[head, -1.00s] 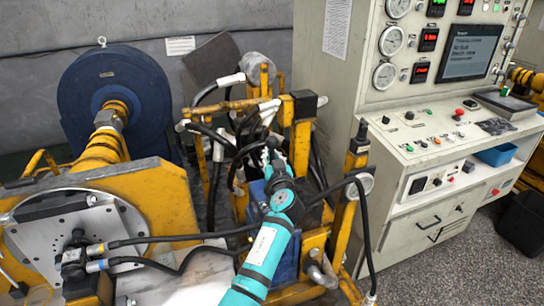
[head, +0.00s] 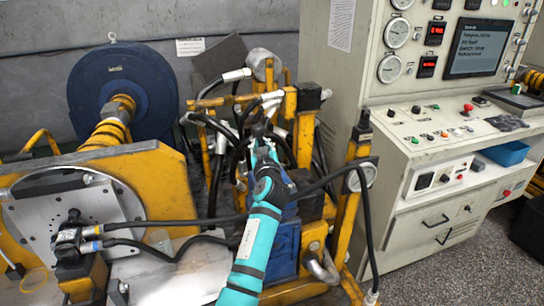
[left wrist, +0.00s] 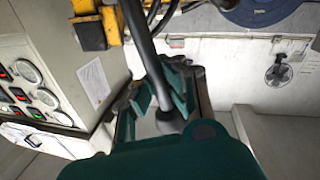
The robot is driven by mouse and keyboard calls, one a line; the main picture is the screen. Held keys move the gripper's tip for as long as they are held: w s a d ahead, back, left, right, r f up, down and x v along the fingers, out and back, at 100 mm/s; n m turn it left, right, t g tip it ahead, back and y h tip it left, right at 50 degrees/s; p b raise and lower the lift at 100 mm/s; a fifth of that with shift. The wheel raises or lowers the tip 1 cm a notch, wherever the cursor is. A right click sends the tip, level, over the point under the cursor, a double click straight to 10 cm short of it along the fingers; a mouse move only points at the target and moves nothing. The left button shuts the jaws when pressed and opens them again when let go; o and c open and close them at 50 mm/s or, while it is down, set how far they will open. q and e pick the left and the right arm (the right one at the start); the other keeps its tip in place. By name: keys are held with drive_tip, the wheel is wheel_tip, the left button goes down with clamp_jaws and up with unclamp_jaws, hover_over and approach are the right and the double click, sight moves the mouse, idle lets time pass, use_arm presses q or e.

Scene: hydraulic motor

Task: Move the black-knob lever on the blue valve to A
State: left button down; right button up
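My left gripper (head: 262,143) reaches in among the hoses and yellow frame above a blue block (head: 286,252), which my arm partly covers. In the left wrist view, a dark lever (left wrist: 143,40) comes down from the top edge and ends in a rounded black knob (left wrist: 170,122). The teal fingers of my left gripper (left wrist: 166,88) stand on both sides of this lever, close to it. I cannot tell whether both touch it. The lever, its knob and the A mark cannot be made out in the head view. My right gripper is not in view.
A black hose (head: 325,181) crosses near my left forearm. A yellow post with a gauge (head: 362,176) stands to the right, by the control cabinet (head: 440,220). A large blue motor (head: 122,92) and a yellow plate (head: 160,178) are on the left.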

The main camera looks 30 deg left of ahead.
use_arm(q)
drive_tip(key=s+f+n+b, duration=0.1)
drive_tip(key=b, duration=0.1)
drive_tip(key=s+a+f+n+b, duration=0.1)
drive_tip(key=b, duration=0.1)
drive_tip(key=shift+a+n, duration=0.25)
drive_tip(key=shift+n, duration=0.05)
drive_tip(key=c, duration=2)
unclamp_jaws()
drive_tip(key=o, duration=0.5)
drive_tip(key=shift+s+d+r, duration=0.15)
drive_tip(key=shift+s+r, duration=0.1)
drive_tip(key=shift+r, duration=0.15)
drive_tip(key=shift+c, duration=0.2)
drive_tip(key=shift+o, duration=1.1)
drive_tip(key=shift+r, duration=0.1)
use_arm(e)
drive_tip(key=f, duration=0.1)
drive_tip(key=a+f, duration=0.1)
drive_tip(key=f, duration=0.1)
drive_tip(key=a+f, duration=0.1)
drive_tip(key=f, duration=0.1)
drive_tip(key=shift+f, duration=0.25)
use_arm(q)
drive_tip(key=shift+w, duration=0.1)
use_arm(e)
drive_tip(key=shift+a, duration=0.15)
